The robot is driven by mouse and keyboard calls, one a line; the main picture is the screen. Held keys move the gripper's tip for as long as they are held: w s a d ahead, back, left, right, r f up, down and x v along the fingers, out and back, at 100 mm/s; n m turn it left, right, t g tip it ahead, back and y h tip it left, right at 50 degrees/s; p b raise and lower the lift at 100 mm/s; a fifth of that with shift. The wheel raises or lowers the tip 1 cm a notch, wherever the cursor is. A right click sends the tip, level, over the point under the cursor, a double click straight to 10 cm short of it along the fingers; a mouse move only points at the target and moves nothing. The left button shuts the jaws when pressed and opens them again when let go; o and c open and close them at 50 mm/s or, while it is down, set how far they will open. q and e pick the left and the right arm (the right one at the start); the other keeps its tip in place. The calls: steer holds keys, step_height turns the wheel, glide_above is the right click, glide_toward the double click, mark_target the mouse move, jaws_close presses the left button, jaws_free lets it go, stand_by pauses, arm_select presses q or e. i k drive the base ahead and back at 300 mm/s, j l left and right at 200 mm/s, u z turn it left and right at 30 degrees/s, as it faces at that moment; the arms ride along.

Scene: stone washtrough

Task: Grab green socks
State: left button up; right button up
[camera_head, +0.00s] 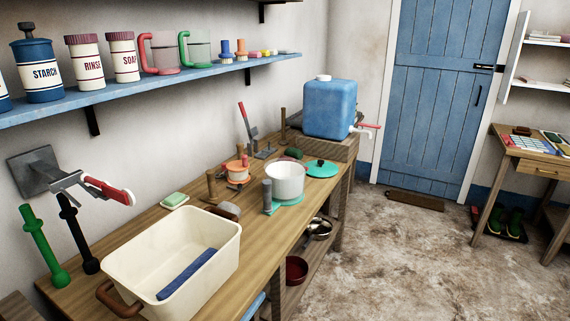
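I see nothing that is clearly a pair of green socks. A small dark green lump (294,153) lies on the wooden bench behind the white pot; it is too small to tell what it is. A pair of green items (505,220), like footwear, stands on a dark tray on the floor under the right-hand table. Neither of my grippers is in view.
The wooden bench (165,215) runs along the left wall. It holds a cream basin (215,225) with a blue bar inside, a white pot (285,181) and a blue water container (330,108). The floor (400,265) between bench and right-hand table (538,155) is clear.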

mark_target(294, 152)
steer(key=u, duration=0.35)
steer(key=i+l+u, duration=0.2)
steer(key=u, duration=0.2)
steer(key=i+l+u, duration=0.1)
steer(key=l+u, duration=0.25)
steer(key=i+l+u, duration=0.1)
steer(key=l+u, duration=0.3)
